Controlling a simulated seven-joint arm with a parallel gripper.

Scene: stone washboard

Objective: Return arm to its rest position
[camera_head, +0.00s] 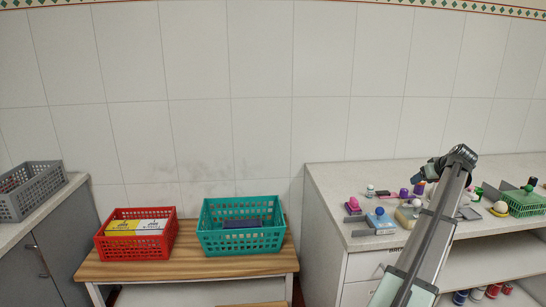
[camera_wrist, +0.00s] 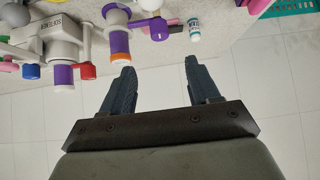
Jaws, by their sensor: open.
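My gripper (camera_wrist: 158,76) is open in the wrist view, its two dark fingers apart with nothing between them. The wrist view is turned so that the stone counter (camera_wrist: 240,22) with its objects lies along the top. In the head view my arm reaches up from the lower right, and its bent upper part stands in front of the counter (camera_head: 326,178).
Several bottles and blocks crowd the right counter, among them a pink item (camera_head: 353,206), a blue block (camera_head: 380,221) and a green basket (camera_head: 525,204). A red basket (camera_head: 112,249) and a teal basket (camera_head: 240,245) stand on a wooden table. A grey basket (camera_head: 35,193) stands far left.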

